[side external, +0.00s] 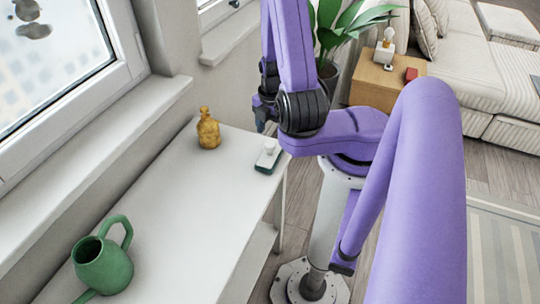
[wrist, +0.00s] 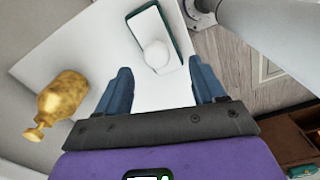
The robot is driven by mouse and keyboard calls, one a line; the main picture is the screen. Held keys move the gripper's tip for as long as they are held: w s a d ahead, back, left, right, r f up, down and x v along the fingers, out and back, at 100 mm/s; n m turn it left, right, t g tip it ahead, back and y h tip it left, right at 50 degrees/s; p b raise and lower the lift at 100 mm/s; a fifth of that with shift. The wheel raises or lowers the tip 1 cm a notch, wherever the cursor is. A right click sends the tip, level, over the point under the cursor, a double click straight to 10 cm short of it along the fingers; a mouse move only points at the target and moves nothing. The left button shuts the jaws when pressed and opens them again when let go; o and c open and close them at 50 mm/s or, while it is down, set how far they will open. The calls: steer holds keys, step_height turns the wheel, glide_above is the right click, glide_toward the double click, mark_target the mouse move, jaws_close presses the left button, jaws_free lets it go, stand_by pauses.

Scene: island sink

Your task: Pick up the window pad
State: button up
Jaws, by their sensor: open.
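The window pad (side external: 267,157) is a flat green and white block with a round white knob on top. It lies on the white table near its far right corner. In the wrist view the window pad (wrist: 151,28) lies ahead of my fingertips, roughly centred between them, with its knob towards me.
A golden bottle (side external: 208,129) stands left of the pad, and it shows at the left of the wrist view (wrist: 64,95). A green watering can (side external: 103,266) is at the table's near end. The white table (side external: 185,200) is bare between them. A window (side external: 50,60) borders the left side.

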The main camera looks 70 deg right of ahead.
mark_target(271, 142)
steer(key=shift+w+d+f, duration=0.1)
steer(key=shift+f, duration=0.7)
steer(key=shift+w+d+f, duration=0.1)
steer(key=shift+f, duration=1.9)
jaws_close()
steer(key=shift+r, duration=0.15)
step_height(271, 142, up, 10)
